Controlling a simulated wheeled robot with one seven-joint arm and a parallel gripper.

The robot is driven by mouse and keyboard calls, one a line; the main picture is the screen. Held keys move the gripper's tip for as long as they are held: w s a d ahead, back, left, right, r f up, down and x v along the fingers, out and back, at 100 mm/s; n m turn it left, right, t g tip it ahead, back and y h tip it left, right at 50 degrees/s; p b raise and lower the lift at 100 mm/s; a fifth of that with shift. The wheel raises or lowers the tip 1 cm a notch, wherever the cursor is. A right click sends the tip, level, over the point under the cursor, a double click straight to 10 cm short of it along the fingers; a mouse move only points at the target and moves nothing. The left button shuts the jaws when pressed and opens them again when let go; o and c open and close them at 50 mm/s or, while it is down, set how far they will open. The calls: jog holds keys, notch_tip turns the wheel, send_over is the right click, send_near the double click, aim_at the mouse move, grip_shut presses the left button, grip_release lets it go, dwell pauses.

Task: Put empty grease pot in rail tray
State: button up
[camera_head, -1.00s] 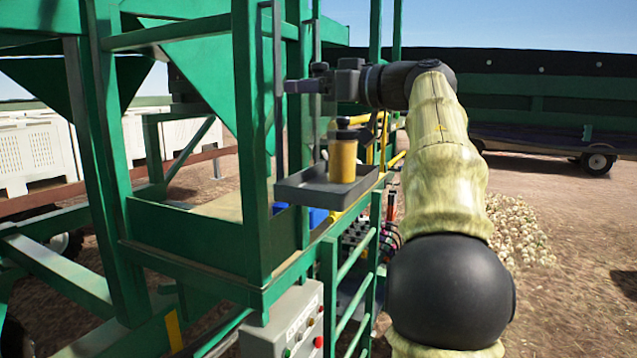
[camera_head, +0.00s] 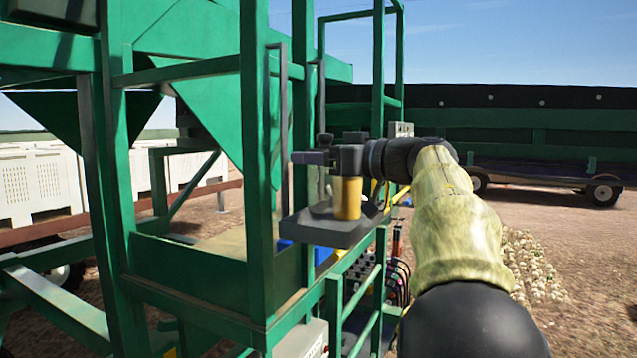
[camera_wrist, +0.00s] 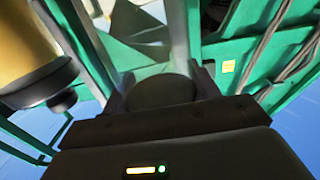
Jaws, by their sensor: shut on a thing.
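My gripper (camera_head: 310,157) is shut on the dark cap (camera_wrist: 160,92) of a pale, see-through pot that looks like the empty grease pot. Its body (camera_wrist: 165,48) shows blurred beyond the cap in the wrist view.
The tray hangs by grey uprights on the green machine frame (camera_head: 257,190). A green post stands close to its left. Green ladder rails (camera_head: 345,300) and black-handled valves (camera_head: 365,270) lie below. A green trailer (camera_head: 520,135) stands behind right.

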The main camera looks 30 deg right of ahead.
aim_at(316, 180)
jog(key=shift+f, duration=0.2)
jog(key=shift+f, duration=0.1)
notch_tip(316, 180, down, 3)
jog(key=shift+w+f+p, duration=0.1)
jog(key=shift+f+p, duration=0.05)
jog(key=shift+p, duration=0.15)
jog(key=shift+w+f, duration=0.15)
jog(key=shift+f, duration=0.05)
jog(key=shift+d, duration=0.15)
jog(key=shift+s, duration=0.2)
jog(key=shift+f, duration=0.1)
jog(key=o, duration=1.1)
jog(key=shift+a, duration=0.35)
jog(key=shift+d, duration=0.1)
